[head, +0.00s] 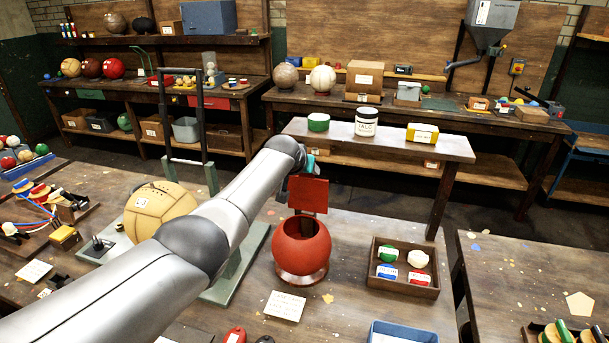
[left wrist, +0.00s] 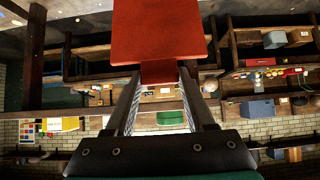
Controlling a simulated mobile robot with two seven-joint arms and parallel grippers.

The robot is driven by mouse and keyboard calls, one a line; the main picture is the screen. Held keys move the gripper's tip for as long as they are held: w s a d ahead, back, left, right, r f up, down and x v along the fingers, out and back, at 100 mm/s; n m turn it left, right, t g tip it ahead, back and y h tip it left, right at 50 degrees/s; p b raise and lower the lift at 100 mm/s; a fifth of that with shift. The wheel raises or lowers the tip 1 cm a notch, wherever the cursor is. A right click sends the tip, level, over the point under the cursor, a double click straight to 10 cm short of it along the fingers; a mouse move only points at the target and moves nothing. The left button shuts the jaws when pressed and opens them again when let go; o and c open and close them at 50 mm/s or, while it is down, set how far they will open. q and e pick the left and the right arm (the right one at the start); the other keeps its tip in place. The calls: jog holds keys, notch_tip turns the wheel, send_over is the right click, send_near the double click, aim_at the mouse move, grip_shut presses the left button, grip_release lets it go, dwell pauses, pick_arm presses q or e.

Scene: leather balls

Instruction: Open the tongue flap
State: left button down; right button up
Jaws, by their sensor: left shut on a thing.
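A red leather ball (head: 301,250) with a dark open hole in its top sits on a low round stand on the workbench. The tongue flap (head: 308,195), a flat red panel, stands upright above the hole's back edge. My left gripper (head: 300,173) is at the flap's upper end, partly hidden by my own wrist. In the left wrist view the gripper (left wrist: 160,74) is shut on the narrow end of the red flap (left wrist: 157,32), which spreads out beyond the fingers. The flap's join with the ball is hard to make out. My right gripper is not in view.
A tan ball (head: 158,209) sits left of my arm by a green stand. A wooden tray (head: 404,289) with colored tins lies right of the red ball. A paper card (head: 285,306) and a blue bin (head: 402,331) are in front. A raised shelf (head: 385,143) stands behind.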

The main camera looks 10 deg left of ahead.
pick_arm(q)
jog(key=shift+w+r, duration=0.5)
jog(key=shift+w, duration=0.25)
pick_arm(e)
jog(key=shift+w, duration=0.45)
pick_arm(q)
jog(key=c, duration=0.7)
grip_release()
jog(key=o, duration=0.5)
jog(key=shift+f, duration=0.2)
jog(key=shift+c, duration=0.2)
jog(key=shift+s+f, duration=0.1)
jog(key=shift+s, duration=0.15)
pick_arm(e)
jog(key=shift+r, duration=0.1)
